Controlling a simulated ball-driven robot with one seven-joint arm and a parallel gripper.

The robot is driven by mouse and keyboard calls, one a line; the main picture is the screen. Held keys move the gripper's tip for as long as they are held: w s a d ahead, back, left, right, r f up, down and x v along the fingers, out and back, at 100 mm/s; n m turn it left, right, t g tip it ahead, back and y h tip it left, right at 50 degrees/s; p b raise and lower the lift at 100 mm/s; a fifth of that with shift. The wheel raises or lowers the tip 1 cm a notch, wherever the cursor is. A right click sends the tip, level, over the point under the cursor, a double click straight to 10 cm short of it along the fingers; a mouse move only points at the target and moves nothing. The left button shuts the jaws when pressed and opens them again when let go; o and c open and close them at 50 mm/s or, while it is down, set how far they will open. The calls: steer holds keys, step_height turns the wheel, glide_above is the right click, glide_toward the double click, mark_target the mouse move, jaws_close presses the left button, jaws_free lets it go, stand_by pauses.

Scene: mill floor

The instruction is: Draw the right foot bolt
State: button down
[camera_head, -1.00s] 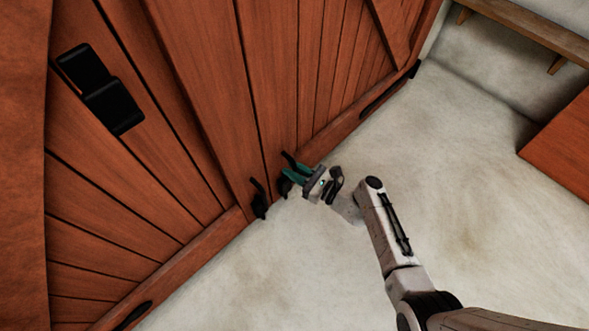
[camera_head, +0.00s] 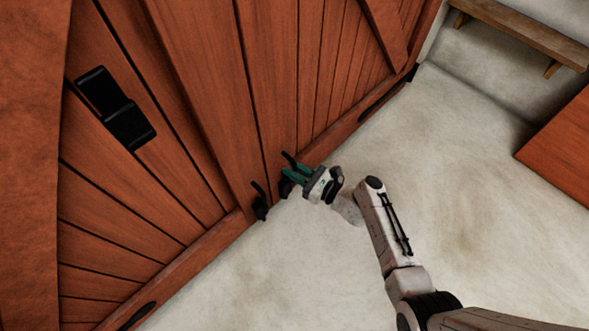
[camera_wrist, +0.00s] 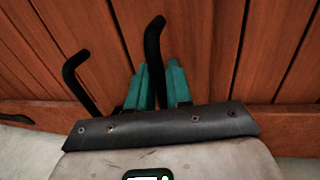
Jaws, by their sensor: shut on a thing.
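The right foot bolt (camera_head: 290,160) is a black bent rod low on the red wooden door, near the floor. In the wrist view its handle (camera_wrist: 154,42) rises with a hooked top between the teal fingers. My gripper (camera_head: 291,176) is shut on it, and the fingers also show in the wrist view (camera_wrist: 161,84). The bolt's lower part is hidden behind the fingers and the dark gripper plate. The left foot bolt (camera_head: 259,203), a similar black bent rod, stands just to the left, apart from my gripper; it also shows in the wrist view (camera_wrist: 77,78).
The red plank doors (camera_head: 200,120) fill the left and top. A black latch box (camera_head: 116,108) is on the left door. A wooden bench (camera_head: 525,34) stands by the back wall, and a red panel (camera_head: 560,142) is at right. The pale floor (camera_head: 300,270) is clear.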

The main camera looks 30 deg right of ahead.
mark_target(295, 164)
steer(key=shift+w+r+p, duration=0.15)
steer(key=shift+r+p, duration=0.75)
steer(key=shift+r, duration=0.8)
steer(key=c, duration=1.3)
jaws_free()
steer(key=shift+r, duration=0.1)
steer(key=shift+c, duration=0.2)
steer(key=shift+o, duration=0.5)
steer(key=shift+f, duration=0.2)
steer(key=p+v, duration=0.3)
steer(key=v, duration=0.8)
steer(key=shift+a+r, duration=0.1)
